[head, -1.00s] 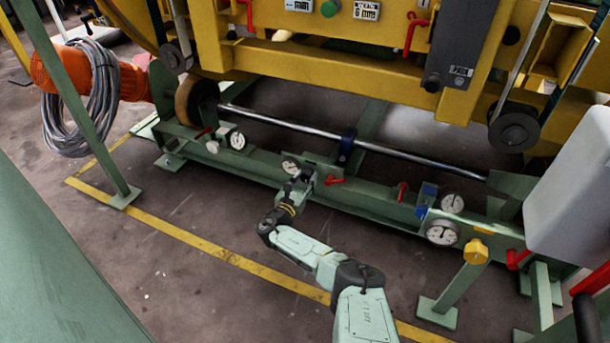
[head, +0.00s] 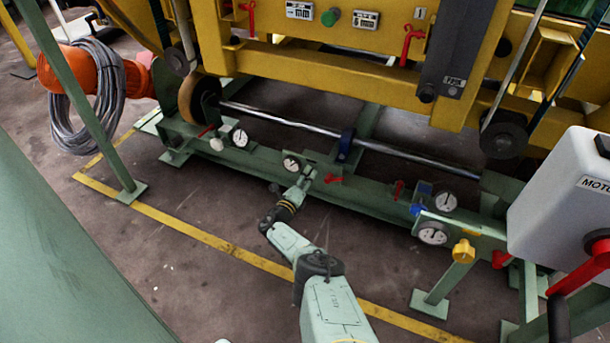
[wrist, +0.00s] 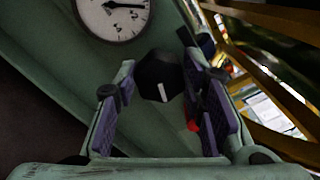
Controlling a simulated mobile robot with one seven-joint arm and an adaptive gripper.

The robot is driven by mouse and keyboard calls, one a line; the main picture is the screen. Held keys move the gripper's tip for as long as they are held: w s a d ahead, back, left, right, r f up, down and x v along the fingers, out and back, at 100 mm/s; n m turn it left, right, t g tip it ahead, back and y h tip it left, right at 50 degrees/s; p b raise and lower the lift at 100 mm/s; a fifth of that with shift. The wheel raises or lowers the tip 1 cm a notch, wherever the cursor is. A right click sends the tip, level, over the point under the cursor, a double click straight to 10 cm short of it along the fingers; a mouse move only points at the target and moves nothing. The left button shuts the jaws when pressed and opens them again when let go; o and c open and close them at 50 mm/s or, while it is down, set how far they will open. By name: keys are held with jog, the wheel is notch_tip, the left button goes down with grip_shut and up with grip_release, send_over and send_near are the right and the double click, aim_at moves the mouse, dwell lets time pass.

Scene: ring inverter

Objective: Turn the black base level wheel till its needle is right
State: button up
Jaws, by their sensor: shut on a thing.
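The black base level wheel (wrist: 159,77), with a white mark on its face, sits between the two fingers of my gripper (wrist: 158,68) in the wrist view. The gripper is shut on it. In the head view my gripper (head: 304,182) is at the green base beam, and the wheel is hidden or too small to make out there. A round white gauge (wrist: 113,12) is just beyond the left finger; its dark needle points roughly right in the tilted wrist view, and its top is cut off. The gauge also shows in the head view (head: 291,163), too small to read.
Other gauges sit on the green beam (head: 239,137) and at its right (head: 433,233). A red handle (head: 333,178) is close right of my gripper. A yellow knob (head: 464,250) and a white motor box (head: 565,195) stand at right. The floor in front is mostly clear.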

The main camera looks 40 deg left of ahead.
jog(key=shift+f+n+p, duration=0.1)
jog(key=shift+n+p, duration=0.25)
jog(key=shift+n, duration=6.05)
jog(key=o, duration=1.1)
jog(key=shift+o, duration=0.2)
